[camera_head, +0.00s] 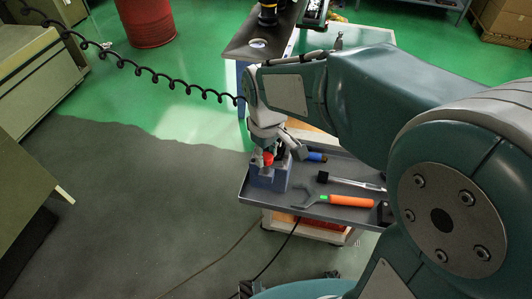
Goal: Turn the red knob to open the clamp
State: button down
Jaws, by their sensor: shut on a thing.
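The red knob (267,159) shows as a small bright red spot at the left end of the cart's grey tray. It sits on top of a blue clamp block (268,179), which stands on the tray. My gripper (268,150) reaches down from above and is shut on the red knob. My gripper's fingers and wrist hide part of the knob. Whether the clamp is open or closed is too small to tell.
The cart's grey tray (316,211) also holds an orange-handled tool (346,200), a hammer-like tool (350,181) and a blue-handled tool (316,156). A dark bench (262,42) stands behind. A red drum (147,22) is at the back left. Floor left of the cart is clear.

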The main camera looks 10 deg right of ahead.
aim_at(265, 156)
jog(key=shift+m, duration=1)
jog(key=shift+c, duration=1.7)
grip_release()
notch_tip(265, 156, up, 12)
jog(key=shift+a+f, duration=0.1)
